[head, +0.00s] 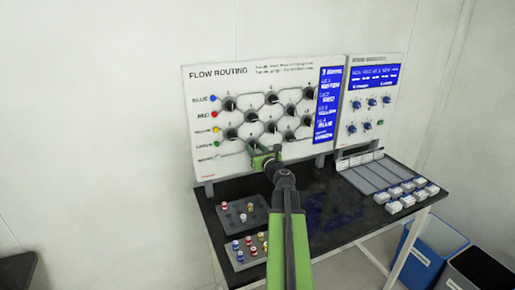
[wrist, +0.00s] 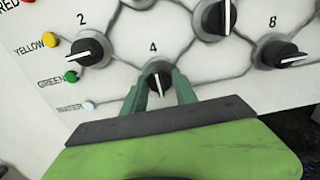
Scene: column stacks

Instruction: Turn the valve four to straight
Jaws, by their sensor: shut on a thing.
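Valve four (wrist: 158,80) is a black round knob with a white pointer line, under the label "4" on the white flow routing panel (head: 215,85). In the wrist view its pointer points roughly down, toward my gripper. My gripper (wrist: 159,88) has its two green fingers on either side of this knob, shut on it. In the head view my gripper (head: 262,157) is at the panel's lower middle and hides valve four.
Valve two (wrist: 86,50) is at the left and valve eight (wrist: 280,54) at the right. Trays of coloured pieces (head: 243,218) lie on the black table below. A second panel (head: 370,105) stands at right, with white blocks (head: 400,200) in front.

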